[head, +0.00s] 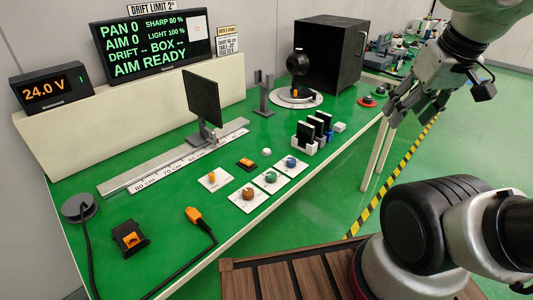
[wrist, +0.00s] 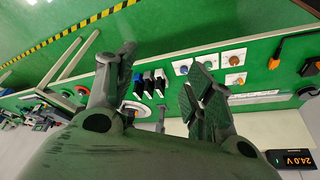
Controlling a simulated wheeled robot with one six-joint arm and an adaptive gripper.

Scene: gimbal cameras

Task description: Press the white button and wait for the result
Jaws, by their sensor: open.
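A small round white dome (head: 266,152), which looks like the white button, sits on the green table among the knob plates and the rack in the head view. I cannot pick it out surely in the wrist view. My gripper (head: 407,104) hangs open and empty at the upper right, beyond the table's right edge, well apart from the dome. Its spread fingers also show in the wrist view (wrist: 165,66). The large display (head: 150,42) reads PAN 0, AIM 0, SHARP 80 %, LIGHT 100 %, DRIFT and BOX with dashes, and AIM READY.
A black panel (head: 203,97) stands on the rail. A black box (head: 329,52) and a red button (head: 367,101) are farther back.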

